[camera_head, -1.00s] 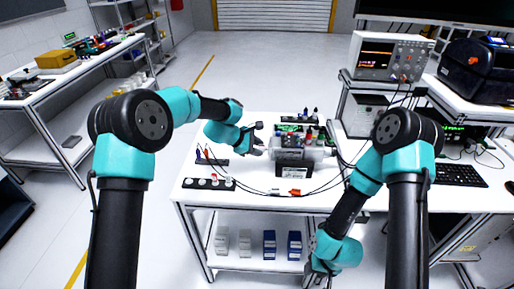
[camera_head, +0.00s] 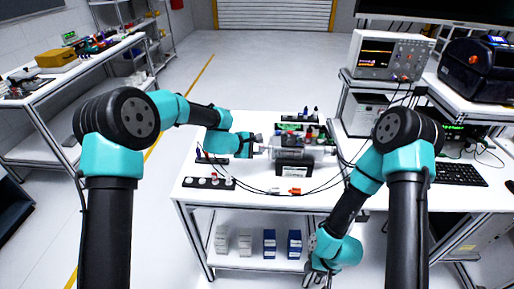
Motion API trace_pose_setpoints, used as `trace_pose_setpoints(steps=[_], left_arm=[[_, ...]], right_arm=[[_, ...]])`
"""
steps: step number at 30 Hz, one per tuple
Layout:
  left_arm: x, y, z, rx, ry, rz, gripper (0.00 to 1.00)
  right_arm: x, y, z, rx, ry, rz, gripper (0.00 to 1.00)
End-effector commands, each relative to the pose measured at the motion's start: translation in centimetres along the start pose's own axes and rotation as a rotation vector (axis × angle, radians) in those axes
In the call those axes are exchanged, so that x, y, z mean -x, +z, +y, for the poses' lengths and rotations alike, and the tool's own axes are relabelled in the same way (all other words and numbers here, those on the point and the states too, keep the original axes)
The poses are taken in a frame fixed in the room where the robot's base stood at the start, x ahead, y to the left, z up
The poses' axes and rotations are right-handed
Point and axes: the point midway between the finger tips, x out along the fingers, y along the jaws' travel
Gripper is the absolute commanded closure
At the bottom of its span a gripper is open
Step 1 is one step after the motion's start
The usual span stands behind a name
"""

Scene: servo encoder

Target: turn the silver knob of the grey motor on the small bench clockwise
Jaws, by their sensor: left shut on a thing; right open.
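The grey motor (camera_head: 292,155) lies on its side in a black mount on the small white bench (camera_head: 205,193). Its silver knob end faces left, toward my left gripper (camera_head: 258,147). My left gripper reaches in from the left and is shut on the knob, which its fingers mostly hide. My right gripper (camera_head: 318,276) hangs low in front of the bench's right side, open and well away from the motor.
A black strip with round knobs (camera_head: 209,183) lies at the bench's front left. Cables and an orange connector (camera_head: 295,191) lie in front of the motor. An oscilloscope (camera_head: 389,57) and keyboard (camera_head: 458,174) stand to the right. Small bins sit on the lower shelf.

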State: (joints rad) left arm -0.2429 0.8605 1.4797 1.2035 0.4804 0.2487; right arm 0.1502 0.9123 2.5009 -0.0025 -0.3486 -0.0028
Motion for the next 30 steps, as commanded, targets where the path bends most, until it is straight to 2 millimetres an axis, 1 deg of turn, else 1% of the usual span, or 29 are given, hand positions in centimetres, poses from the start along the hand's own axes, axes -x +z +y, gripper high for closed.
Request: trace_pose_setpoints(steps=[10,11,18,19,26,30], left_arm=[[0.03,0.02,0.04,-0.002,0.002,0.0,0.88],[0.03,0.02,0.04,-0.002,0.002,0.0,0.64],[0.01,0.02,0.03,-0.002,0.001,0.0,0.41],[0.01,0.02,0.02,-0.001,0.001,0.0,0.39],[0.04,0.01,0.02,-0.001,0.001,0.0,0.39],[0.56,0.0,0.04,-0.001,0.002,0.0,0.39]], right_arm=[[0.0,0.0,0.0,0.0,0.0,0.0,0.57],[0.0,0.0,0.0,0.0,0.0,0.0,0.57],[0.0,0.0,0.0,0.0,0.0,0.0,0.57],[0.0,0.0,0.0,0.0,0.0,0.0,0.57],[0.0,0.0,0.0,0.0,0.0,0.0,0.57],[0.0,0.0,0.0,0.0,0.0,0.0,0.57]])
